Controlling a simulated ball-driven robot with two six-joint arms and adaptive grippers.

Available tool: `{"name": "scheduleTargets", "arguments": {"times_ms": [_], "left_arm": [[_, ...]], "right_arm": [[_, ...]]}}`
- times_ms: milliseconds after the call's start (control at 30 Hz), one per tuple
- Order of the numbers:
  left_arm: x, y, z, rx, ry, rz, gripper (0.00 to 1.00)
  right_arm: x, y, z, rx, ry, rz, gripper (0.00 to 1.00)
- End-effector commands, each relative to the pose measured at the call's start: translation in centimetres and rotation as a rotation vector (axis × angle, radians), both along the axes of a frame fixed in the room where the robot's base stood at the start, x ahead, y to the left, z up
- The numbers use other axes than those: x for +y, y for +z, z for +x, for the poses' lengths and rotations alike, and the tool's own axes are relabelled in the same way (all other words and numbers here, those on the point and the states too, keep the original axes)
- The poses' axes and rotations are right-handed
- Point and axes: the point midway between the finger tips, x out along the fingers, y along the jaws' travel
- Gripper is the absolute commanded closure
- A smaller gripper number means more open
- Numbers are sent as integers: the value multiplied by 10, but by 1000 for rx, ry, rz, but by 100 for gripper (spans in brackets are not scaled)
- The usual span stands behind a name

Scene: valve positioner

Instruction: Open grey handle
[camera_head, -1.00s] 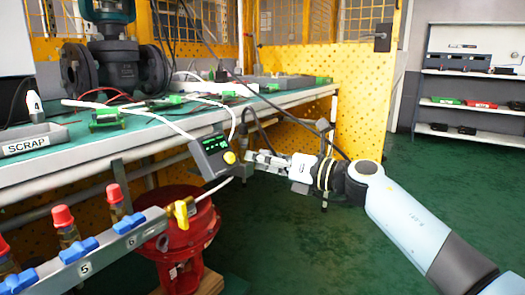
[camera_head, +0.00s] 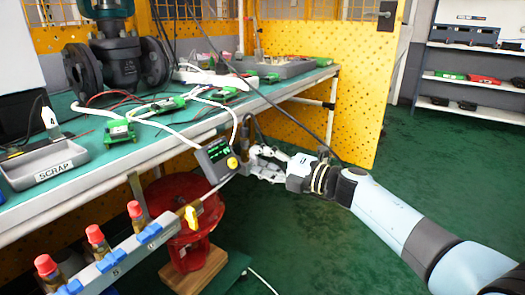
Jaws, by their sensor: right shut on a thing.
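A dark display box (camera_head: 213,160) with a green-lit screen and a yellow knob (camera_head: 232,162) hangs at the bench's front edge. My right gripper (camera_head: 256,162) is just right of it, with its fingers shut on a small grey part (camera_head: 243,150) beside the box. The fingers largely hide this part, so I cannot tell for sure whether it is the grey handle or how far it is turned. My left gripper is not in view.
The green bench (camera_head: 130,150) holds cables, green parts and a SCRAP tray (camera_head: 40,170). Floor is clear right of the bench.

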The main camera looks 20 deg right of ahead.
Motion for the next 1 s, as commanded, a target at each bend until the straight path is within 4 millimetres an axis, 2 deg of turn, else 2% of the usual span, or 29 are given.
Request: {"name": "scheduleTargets", "arguments": {"times_ms": [400,967,1000], "left_arm": [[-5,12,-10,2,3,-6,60],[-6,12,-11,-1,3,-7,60],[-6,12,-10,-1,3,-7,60]], "right_arm": [[0,-1,-1,117,-1,145,95],[0,-4,-1,136,-1,166,95],[0,-4,-1,136,-1,166,57]]}}
